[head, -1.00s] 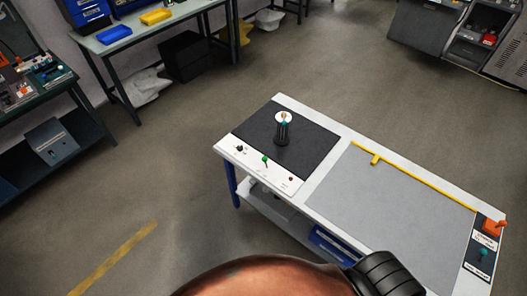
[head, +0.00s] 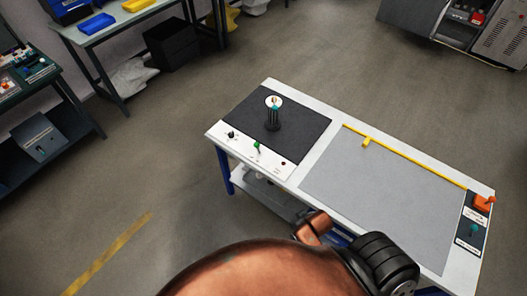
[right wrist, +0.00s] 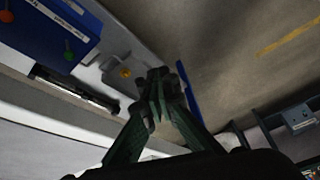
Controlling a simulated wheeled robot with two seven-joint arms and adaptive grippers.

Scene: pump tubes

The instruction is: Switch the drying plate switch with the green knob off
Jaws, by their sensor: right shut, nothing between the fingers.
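The drying plate is a dark square (head: 290,128) on the left part of a white table in the head view. On the white strip along its front edge is a switch with a green knob (head: 257,147), standing up from the panel. My left gripper is not in view.
A dark stand with a white top (head: 273,113) is on the plate. A grey mat (head: 375,195) with a yellow bar (head: 405,157) lies to the right, with an orange part (head: 484,202) at the far right. In the right wrist view, a blue box with coloured knobs (right wrist: 60,35) is upper left.

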